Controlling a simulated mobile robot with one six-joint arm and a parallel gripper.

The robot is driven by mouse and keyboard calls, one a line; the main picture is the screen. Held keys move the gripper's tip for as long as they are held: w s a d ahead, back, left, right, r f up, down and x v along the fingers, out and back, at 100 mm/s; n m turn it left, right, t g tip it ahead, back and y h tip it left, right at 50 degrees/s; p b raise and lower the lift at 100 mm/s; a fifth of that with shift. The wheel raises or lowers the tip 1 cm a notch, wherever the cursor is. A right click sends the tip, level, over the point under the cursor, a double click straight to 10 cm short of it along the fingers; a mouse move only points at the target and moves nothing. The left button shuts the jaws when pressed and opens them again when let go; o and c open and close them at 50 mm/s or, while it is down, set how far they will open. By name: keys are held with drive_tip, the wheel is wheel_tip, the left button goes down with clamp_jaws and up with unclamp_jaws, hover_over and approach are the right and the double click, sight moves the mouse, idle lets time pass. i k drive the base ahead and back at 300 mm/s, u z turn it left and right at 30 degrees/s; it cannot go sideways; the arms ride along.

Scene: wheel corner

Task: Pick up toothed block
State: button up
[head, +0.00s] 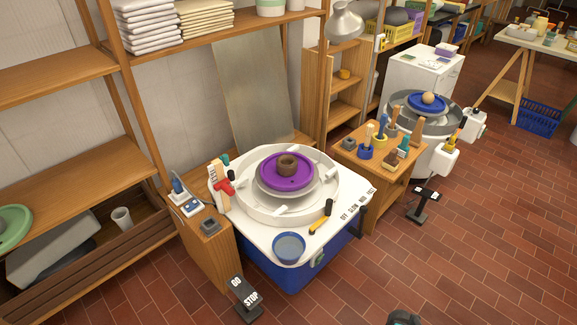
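No block with clear teeth can be made out at this size. A small dark grey block (210,226) lies on the narrow wooden stand left of the near potter's wheel. A similar grey block (349,144) lies at the left of the wooden stand between the two wheels. I cannot tell which of them, if either, is the toothed block. A small dark part of my arm shows at the bottom edge, well away from both blocks. My gripper is not in view.
The near wheel (246,214) carries a purple disc (270,178) with a brown clay pot (288,165). A blue bowl (289,247) sits on its front corner. Foot pedals (244,301) and (423,205) stand on the floor. The brick floor (480,240) at right is clear.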

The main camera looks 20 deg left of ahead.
sight(403, 149)
drive_tip(key=z, duration=3.95)
drive_tip(key=i, duration=0.1)
drive_tip(key=u, duration=2.75)
drive_tip(key=i, duration=2.75)
